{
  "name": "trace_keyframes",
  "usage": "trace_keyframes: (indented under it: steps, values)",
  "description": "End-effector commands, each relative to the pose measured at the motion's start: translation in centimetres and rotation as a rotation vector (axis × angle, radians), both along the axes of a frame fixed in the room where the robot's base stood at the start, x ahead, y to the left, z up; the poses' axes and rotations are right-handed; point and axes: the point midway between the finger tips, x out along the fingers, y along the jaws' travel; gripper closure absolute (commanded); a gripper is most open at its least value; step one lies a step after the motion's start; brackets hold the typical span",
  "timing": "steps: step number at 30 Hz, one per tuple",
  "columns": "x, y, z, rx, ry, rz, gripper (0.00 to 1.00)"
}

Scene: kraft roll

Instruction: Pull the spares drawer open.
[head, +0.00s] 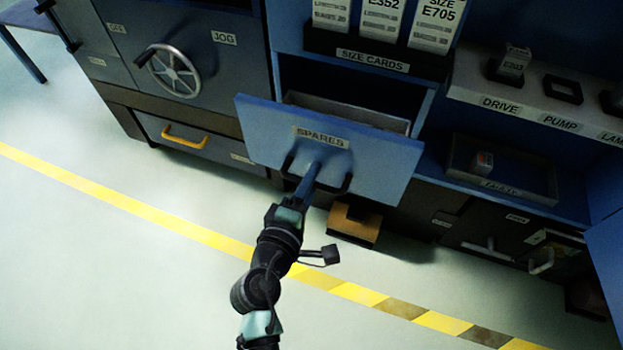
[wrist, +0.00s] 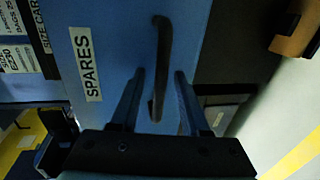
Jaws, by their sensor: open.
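The spares drawer (head: 260,135) has a blue front with a white "SPARES" label. It stands partly out of the blue cabinet, and a strip of its inside shows behind the front. Its black bar handle (head: 345,185) is on the lower front, partly hidden by my gripper (head: 310,172). In the wrist view, my gripper (wrist: 160,74) is open, with one finger on each side of the handle (wrist: 162,45). I cannot tell whether either finger touches the bar. The drawer front (wrist: 120,50) fills the middle of that view.
The size cards rack (head: 375,58) is above the drawer. A grey machine with a handwheel (head: 174,72) stands to the left. A tray (head: 500,185) sits on a shelf to the right. An orange-brown box (head: 355,225) is below the drawer. The floor in front is clear.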

Motion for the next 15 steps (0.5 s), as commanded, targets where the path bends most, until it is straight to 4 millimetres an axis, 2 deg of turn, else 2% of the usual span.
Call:
trace_keyframes:
  steps: [5, 15]
  values:
    - [-2.2, 0.8, 0.6, 0.000, 0.004, 0.002, 0.54]
    - [-9.1, 3.0, 2.1, 0.001, 0.004, 0.004, 0.54]
